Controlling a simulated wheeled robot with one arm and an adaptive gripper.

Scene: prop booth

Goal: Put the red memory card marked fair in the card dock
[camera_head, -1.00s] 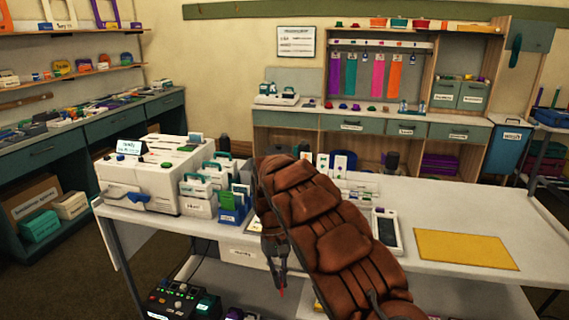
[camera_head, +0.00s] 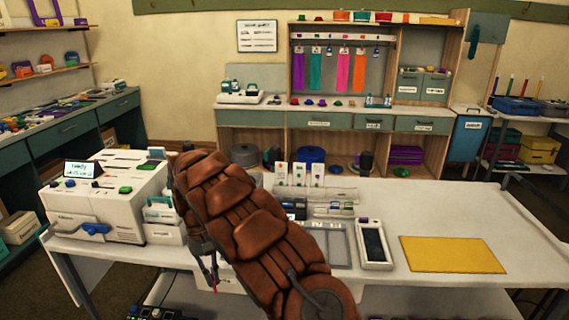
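I cannot make out a red memory card marked fair in this view. The card dock cannot be told for certain either. A grey slotted tray (camera_head: 339,246) lies on the white table, partly hidden by my brown arm. Behind it stand small holders with dark and coloured pieces (camera_head: 333,209) and several upright white cards (camera_head: 299,174); their print is too small to read. My gripper (camera_head: 213,284) hangs down at the table's front edge, left of my arm.
A white machine (camera_head: 98,207) with a small sign stands on the table's left. A white device with a dark screen (camera_head: 373,243) lies right of the tray. A yellow mat (camera_head: 453,254) lies at the right. The table's right side is otherwise clear.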

